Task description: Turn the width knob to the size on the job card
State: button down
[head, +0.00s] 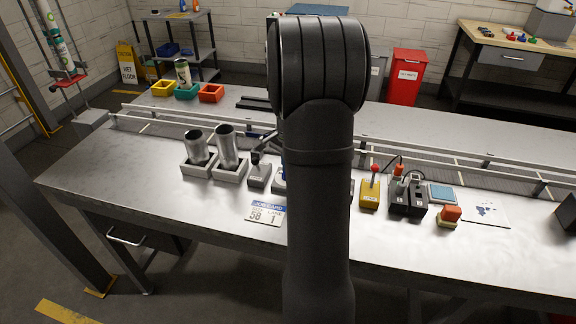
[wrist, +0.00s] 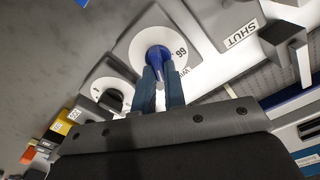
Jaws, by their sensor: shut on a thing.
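The width knob (wrist: 158,55) is blue and stands on a round white dial (wrist: 133,42) in the wrist view. The number 66 shows on the dial beside the knob; its other marks are hard to read. My gripper (wrist: 160,75) is shut on the blue knob, one finger on each side. In the head view my arm hides the gripper and nearly all of the knob. The job card (head: 266,212) lies on the table left of my arm and reads 58 and 1.
A second dial with a dark knob (wrist: 113,100) sits beside the width dial. A block marked SHUT (wrist: 240,32) is on the other side. Two metal cans (head: 226,147) stand in holders at left. A yellow lever box (head: 370,192) and a red button (head: 450,214) are at right.

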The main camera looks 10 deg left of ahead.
jog(key=m, duration=0.6)
jog(key=shift+s+d, duration=0.1)
jog(key=shift+r+m, duration=0.1)
jog(key=shift+m, duration=0.2)
dwell(0.3)
jog(key=c, duration=1.5)
grip_release()
notch_tip(320, 180, up, 17)
jog(key=shift+r, duration=0.15)
